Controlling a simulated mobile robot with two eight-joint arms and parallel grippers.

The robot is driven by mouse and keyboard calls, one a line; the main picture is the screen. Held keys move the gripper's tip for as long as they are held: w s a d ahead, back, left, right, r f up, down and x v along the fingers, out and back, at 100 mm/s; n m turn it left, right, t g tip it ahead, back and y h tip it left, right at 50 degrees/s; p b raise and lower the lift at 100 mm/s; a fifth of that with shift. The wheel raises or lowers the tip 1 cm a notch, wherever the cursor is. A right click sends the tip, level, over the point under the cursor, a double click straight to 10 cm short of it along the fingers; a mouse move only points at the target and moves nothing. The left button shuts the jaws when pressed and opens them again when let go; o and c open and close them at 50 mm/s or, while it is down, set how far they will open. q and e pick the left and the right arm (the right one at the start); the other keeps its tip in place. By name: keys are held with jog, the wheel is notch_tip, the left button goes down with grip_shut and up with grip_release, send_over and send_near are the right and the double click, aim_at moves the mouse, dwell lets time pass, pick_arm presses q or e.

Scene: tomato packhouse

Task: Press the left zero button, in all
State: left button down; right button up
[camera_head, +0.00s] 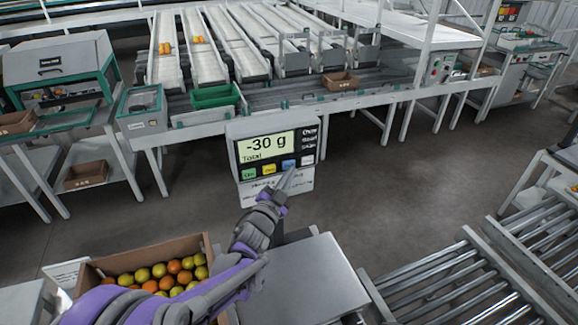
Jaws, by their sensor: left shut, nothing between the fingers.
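A scale display (270,145) stands upright in the middle of the view. Its screen reads "-30 g" with "Total" below. Under the screen is a row of buttons: a green button (249,174), a yellow button (269,169), a blue button (289,163) and a pale button (307,160). Their labels are too small to read surely, so I cannot tell which is zero. My left gripper (288,177) is shut and empty, its fingertips just below the blue button. I cannot tell whether they touch the panel. My right gripper is not in view.
A flat metal scale plate (300,280) lies in front of the display. A cardboard box (185,246) of yellow and orange tomatoes stands at lower left, partly behind my left arm. Roller conveyors (450,285) fill the lower right. A green crate (213,97) sits behind.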

pick_arm(q)
jog(key=shift+w+a, duration=0.15)
jog(key=shift+w, duration=0.25)
dwell(0.5)
jog(key=shift+s, duration=0.1)
jog(key=shift+s+d, duration=0.3)
jog(key=shift+s, duration=0.4)
jog(key=s, duration=0.1)
jog(key=s+d, duration=0.1)
jog(key=s, duration=0.1)
jog(key=s+d, duration=0.1)
jog(key=shift+s, duration=0.3)
jog(key=shift+a, duration=0.15)
dwell(0.7)
